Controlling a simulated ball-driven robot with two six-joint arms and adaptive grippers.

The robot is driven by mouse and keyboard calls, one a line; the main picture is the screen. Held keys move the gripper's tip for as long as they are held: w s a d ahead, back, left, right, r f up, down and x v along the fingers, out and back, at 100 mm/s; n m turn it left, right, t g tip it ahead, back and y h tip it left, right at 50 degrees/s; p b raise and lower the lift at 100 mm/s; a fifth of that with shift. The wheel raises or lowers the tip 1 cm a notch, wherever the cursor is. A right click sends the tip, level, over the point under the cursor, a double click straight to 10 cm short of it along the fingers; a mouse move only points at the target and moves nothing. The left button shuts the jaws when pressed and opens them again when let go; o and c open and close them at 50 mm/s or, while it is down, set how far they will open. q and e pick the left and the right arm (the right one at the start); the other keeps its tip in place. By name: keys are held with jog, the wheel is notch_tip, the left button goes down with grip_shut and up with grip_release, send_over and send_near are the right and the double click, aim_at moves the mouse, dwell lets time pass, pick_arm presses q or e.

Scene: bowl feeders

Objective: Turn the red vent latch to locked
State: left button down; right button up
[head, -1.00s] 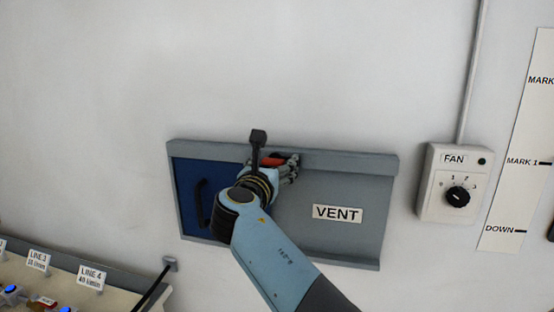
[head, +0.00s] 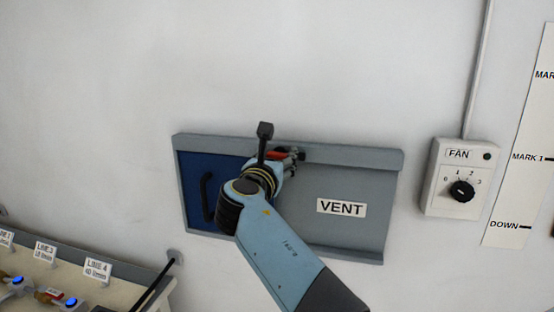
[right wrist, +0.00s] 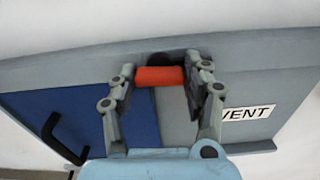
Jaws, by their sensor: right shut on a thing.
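The red vent latch (head: 277,155) is at the upper edge of the grey vent panel (head: 384,200), by the right side of the blue door (head: 190,180). In the right wrist view the latch (right wrist: 160,76) is a short red bar lying crosswise between my fingers. My right gripper (right wrist: 160,70) is shut on it, one finger at each end. In the head view my right gripper (head: 287,156) and wrist partly cover the latch, so its exact angle is hard to tell. My left gripper is not in view.
The blue door has a black handle (head: 206,195). A VENT label (head: 341,207) is on the panel. A FAN dial box (head: 458,180) and a marked strip (head: 515,170) are on the wall to the right. A feeder bench (head: 130,290) is at lower left.

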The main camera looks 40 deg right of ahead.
jog(key=m+b, duration=0.2)
jog(key=shift+f+m, duration=0.15)
jog(key=shift+m, duration=0.25)
jog(key=m+b, duration=0.4)
jog(key=m, duration=0.1)
jog(key=shift+m, duration=0.3)
jog(key=m+b, duration=0.4)
jog(key=m, duration=0.1)
jog(key=shift+m+b, duration=1.5)
jog(key=shift+m, duration=0.4)
jog(key=o, duration=1.2)
jog(key=shift+c, duration=0.2)
jog(key=shift+r, duration=0.2)
